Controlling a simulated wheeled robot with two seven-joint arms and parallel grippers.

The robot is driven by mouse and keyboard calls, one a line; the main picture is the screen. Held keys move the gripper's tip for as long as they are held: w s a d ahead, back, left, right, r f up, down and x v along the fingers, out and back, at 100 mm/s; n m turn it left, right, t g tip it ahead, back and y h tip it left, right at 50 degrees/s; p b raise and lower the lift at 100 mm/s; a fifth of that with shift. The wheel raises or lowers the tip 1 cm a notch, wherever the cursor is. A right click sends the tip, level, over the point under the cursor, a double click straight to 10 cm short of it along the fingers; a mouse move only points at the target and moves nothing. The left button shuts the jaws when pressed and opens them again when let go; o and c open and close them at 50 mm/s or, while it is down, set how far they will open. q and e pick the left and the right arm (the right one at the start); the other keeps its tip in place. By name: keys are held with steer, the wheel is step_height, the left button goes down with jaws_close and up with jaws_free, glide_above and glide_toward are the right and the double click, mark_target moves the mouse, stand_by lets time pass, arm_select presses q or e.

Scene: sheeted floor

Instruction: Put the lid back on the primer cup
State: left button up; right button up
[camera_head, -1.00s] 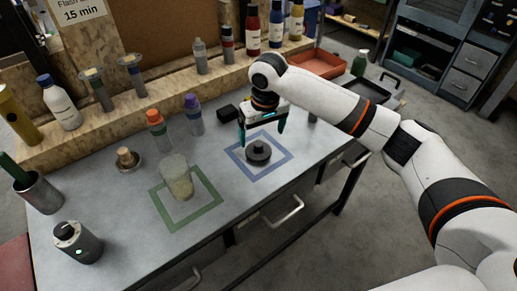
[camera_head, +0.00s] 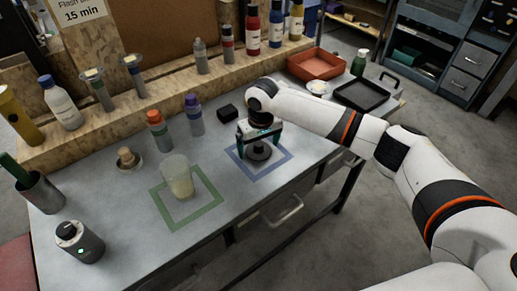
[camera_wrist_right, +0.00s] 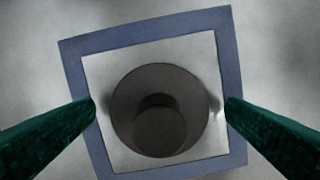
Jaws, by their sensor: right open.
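The primer cup (camera_head: 178,177) is a translucent cup with a pale filling, standing upright in the green square outline on the table. The lid (camera_head: 259,152) is a dark round disc with a raised knob, lying inside the blue square outline. In the right wrist view the lid (camera_wrist_right: 160,85) sits between the two green fingers. My right gripper (camera_head: 258,145) is open, right over the lid, one finger on each side, with gaps between fingers and lid. In the head view the gripper partly hides the lid. My left gripper is not in view.
Orange-capped (camera_head: 159,131) and purple-capped (camera_head: 193,115) bottles stand behind the cup. A black block (camera_head: 228,112) lies behind my right gripper. A dark cylindrical device (camera_head: 79,242) stands at the front left. The table between the cup and the lid is clear.

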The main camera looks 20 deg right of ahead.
mark_target(259, 143)
steer(key=c, duration=1)
steer(key=shift+r, duration=0.15)
steer(key=shift+c, duration=0.2)
step_height(259, 143, up, 10)
steer(key=shift+f+b, duration=0.1)
steer(key=shift+b, duration=0.25)
